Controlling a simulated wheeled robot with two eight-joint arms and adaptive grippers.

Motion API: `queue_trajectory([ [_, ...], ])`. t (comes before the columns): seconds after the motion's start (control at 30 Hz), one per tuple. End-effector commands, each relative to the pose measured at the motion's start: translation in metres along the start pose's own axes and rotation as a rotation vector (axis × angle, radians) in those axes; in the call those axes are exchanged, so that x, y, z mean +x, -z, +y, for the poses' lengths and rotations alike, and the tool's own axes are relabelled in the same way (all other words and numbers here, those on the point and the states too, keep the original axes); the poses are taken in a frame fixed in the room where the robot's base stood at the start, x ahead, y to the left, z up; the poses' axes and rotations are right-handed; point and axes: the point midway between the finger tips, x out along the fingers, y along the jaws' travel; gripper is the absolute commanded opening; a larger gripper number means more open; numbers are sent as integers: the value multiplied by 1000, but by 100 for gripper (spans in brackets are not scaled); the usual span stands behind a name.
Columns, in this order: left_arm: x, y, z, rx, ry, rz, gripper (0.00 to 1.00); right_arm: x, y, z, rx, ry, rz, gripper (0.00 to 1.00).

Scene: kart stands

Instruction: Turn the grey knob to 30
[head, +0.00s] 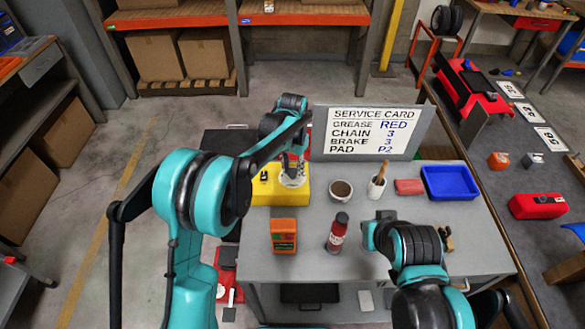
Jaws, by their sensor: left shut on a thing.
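A yellow box (262,190) stands at the back left of the grey table, with a pale grey round dial (291,181) on its top. My left gripper (294,165) reaches down over this dial from above and is shut on the grey knob there. The fingers and arm cover most of the knob, so its pointer and any scale numbers cannot be read.
On the grey table (300,262) are an orange box (283,236), a red bottle (338,233), a brown-filled cup (340,190), a brush holder (376,188), a red block (409,186) and a blue tray (450,183).

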Motion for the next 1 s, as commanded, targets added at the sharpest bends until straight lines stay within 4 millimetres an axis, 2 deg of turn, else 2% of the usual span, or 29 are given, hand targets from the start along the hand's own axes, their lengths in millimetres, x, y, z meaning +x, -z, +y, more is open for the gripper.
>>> queue_trajectory([
  [0.33,0,0,0,2,0,1,3,0,0,0,0,0,0,0],
  [0.37,0,0,0,2,0,1,34,0,0,0,0,0,0,0],
  [0.43,0,0,0,1,0,1,53,0,0,0,0,0,0,0],
  [0.77,-2,0,0,1,0,0,53,0,0,0,0,0,0,0],
  [0.87,-10,0,0,1,0,0,53,0,0,0,0,0,0,0],
  [1.0,-36,0,0,1,0,0,53,0,0,0,0,0,0,0],
])
